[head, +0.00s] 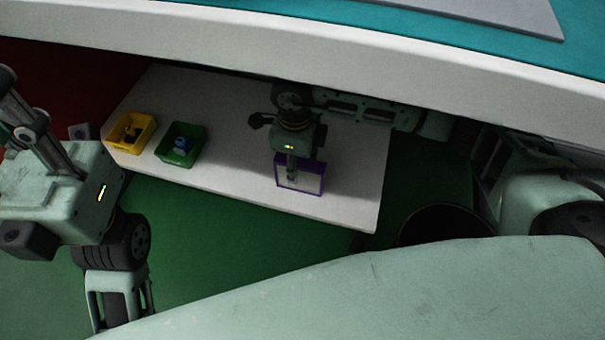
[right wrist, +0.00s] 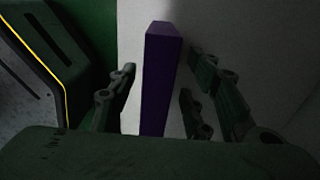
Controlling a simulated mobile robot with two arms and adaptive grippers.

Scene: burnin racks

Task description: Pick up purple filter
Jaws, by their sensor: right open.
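The purple filter (head: 316,188) is a purple frame around a pale panel. In the head view it is at the front edge of the white table, towards its right end. My right gripper (head: 291,177) is over the filter and partly covers it. In the right wrist view a narrow purple side of the filter (right wrist: 161,80) stands between the fingers of my open right gripper (right wrist: 162,95). There are gaps on both sides, so the fingers look apart from it. My left arm is at the left of the head view; its fingers cannot be made out.
A yellow bin (head: 147,121) with dark items and a green bin (head: 168,157) with a blue item stand on the left of the white table (head: 235,140). A dark round container (head: 440,212) is on the right. A shelf edge (head: 330,52) crosses above. Green floor lies in front.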

